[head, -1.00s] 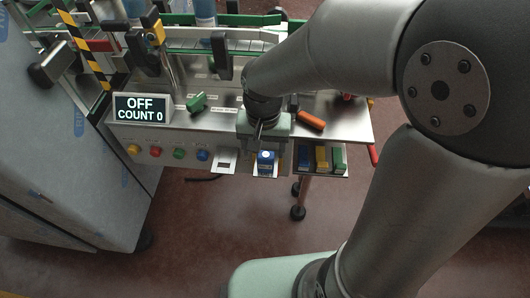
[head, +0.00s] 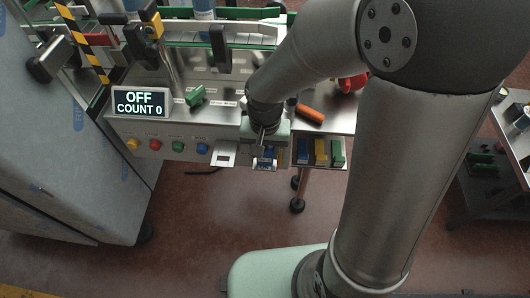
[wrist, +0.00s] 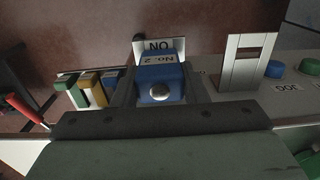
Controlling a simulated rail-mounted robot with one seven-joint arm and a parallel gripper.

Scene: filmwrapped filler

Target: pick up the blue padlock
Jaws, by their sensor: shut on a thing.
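The blue padlock (wrist: 158,88), a block with a "No. 2" label and a round silver part, is between the fingers of my gripper (wrist: 160,92) in the wrist view. The gripper is shut on it, one finger on each side. In the head view my gripper (head: 264,152) is at the front edge of the machine table, and the padlock (head: 265,160) is mostly hidden by the fingers and wrist. A white plate reading "ON" (wrist: 160,44) is just beyond the padlock in the wrist view. I cannot tell whether the padlock still touches its support.
A small holder right of the gripper carries blue (head: 303,152), yellow (head: 320,152) and green (head: 337,152) blocks. An orange handle (head: 311,113) and a green piece (head: 195,96) lie on the table.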

